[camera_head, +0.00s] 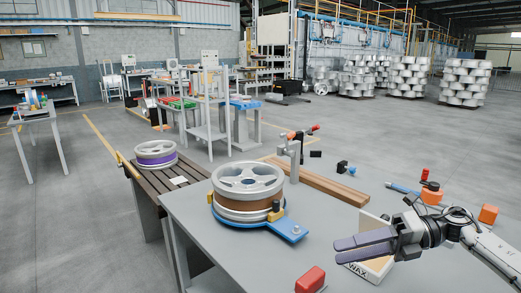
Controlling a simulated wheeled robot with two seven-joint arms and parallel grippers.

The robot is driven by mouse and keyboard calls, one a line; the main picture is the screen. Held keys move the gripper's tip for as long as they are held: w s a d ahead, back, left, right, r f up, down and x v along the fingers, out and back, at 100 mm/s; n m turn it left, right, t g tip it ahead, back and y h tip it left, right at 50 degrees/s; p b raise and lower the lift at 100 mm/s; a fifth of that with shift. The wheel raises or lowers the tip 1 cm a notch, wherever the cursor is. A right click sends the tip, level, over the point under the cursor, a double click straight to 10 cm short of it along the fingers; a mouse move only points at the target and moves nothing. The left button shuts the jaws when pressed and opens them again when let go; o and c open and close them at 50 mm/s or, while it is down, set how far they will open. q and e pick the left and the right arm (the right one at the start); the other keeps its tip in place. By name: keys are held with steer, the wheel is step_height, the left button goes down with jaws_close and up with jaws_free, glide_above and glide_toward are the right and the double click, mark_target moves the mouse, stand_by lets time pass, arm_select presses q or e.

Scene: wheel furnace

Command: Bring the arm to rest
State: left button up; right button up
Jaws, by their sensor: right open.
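My right gripper (339,250) is in the head view, its arm coming in from the right edge. Its two purple-grey fingers point left, a small gap between them, with nothing held. It shows in front of a cream wax box (372,270) at the right of the grey table and covers part of it; I cannot tell whether they touch. A silver wheel (248,190) with a brown band sits on a blue fixture (290,231) left of the gripper, clearly apart from it. My left gripper is not in view.
The grey table (210,226) holds a red block (310,280), a wooden beam (325,183), a clamp post (294,155), and an orange block (489,214). A purple-banded wheel (156,153) rests on a slatted conveyor (165,179) at left. The table between fixture and gripper is mostly clear.

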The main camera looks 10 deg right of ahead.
steer(key=a+r+m+t+y, duration=0.2)
steer(key=a+r+m+t, duration=0.3)
steer(key=a+m, duration=0.4)
steer(key=a+r+m+t+y, duration=0.2)
steer(key=a+m+t, duration=0.45)
steer(key=a, duration=0.35)
steer(key=s+a+f+m+h+p, duration=0.1)
steer(key=s+f+m+h, duration=0.2)
steer(key=f+m+h, duration=0.45)
steer(key=s+f+m+h+p, duration=0.2)
steer(key=s+f+m+h, duration=0.15)
steer(key=f+m, duration=0.65)
steer(key=s+d+f+m+g+h, duration=0.1)
steer(key=s+d+f+g+h, duration=0.1)
steer(key=s+f, duration=0.6)
steer(key=s+d+f+m+g+h+p, duration=0.1)
steer(key=s+d+f+g+h, duration=0.1)
steer(key=s+f+g, duration=0.3)
steer(key=s+d+f, duration=0.1)
steer(key=s+f, duration=0.2)
steer(key=f, duration=0.3)
steer(key=shift+s+d+h, duration=0.3)
steer(key=shift+d+h, duration=0.05)
steer(key=shift+h, duration=0.05)
